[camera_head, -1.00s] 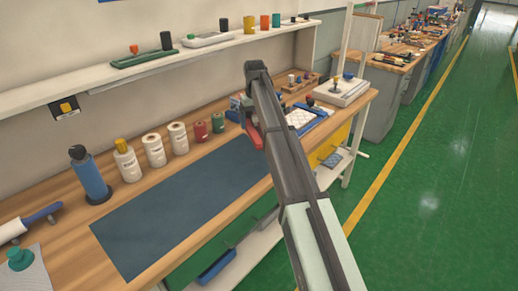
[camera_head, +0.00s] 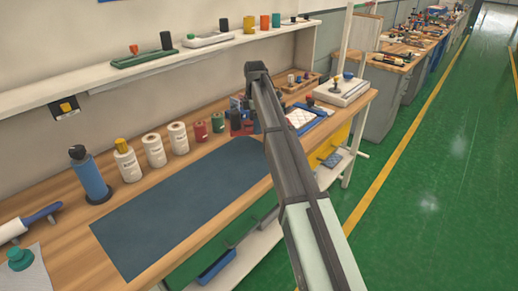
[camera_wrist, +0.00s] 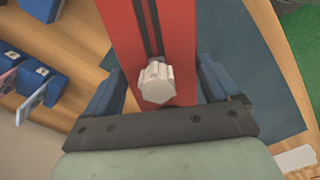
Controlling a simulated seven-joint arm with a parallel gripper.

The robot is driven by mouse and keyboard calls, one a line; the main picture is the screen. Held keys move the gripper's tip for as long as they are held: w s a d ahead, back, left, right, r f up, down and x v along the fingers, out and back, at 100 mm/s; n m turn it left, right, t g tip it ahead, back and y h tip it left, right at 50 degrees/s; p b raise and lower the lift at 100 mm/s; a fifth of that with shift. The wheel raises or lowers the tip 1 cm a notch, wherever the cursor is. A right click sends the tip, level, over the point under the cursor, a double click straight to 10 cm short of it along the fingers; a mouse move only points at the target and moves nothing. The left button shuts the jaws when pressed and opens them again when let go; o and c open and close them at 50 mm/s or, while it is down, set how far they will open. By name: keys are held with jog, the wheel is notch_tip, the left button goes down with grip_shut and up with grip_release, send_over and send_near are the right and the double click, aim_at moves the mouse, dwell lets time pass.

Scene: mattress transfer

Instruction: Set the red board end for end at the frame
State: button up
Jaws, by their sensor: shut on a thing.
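The red board (camera_wrist: 178,30) fills the upper middle of the wrist view, with dark slots along its length and a pale faceted knob (camera_wrist: 157,82) near its close end. My gripper (camera_wrist: 158,78) is shut on the board, one blue finger at each side. In the head view my arm hides most of the gripper, and only a small red part of the board (camera_head: 236,121) shows left of the arm. The board's far end is out of the wrist view. I cannot clearly make out the frame.
A dark mat (camera_head: 180,215) lies bare on the wooden bench. Bottles and rolls, including a white roll (camera_head: 154,150), stand along its back. A blue tray with a white sheet (camera_head: 302,119) is right of my arm. Blue blocks with cards (camera_wrist: 38,80) show left of the board.

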aim_at(256, 150)
jog(key=n, duration=0.7)
jog(key=shift+n, duration=0.3)
jog(key=shift+f, duration=4.95)
jog(key=shift+f, duration=0.1)
jog(key=o, duration=1.1)
notch_tip(256, 150, up, 12)
jog(key=shift+r, duration=0.1)
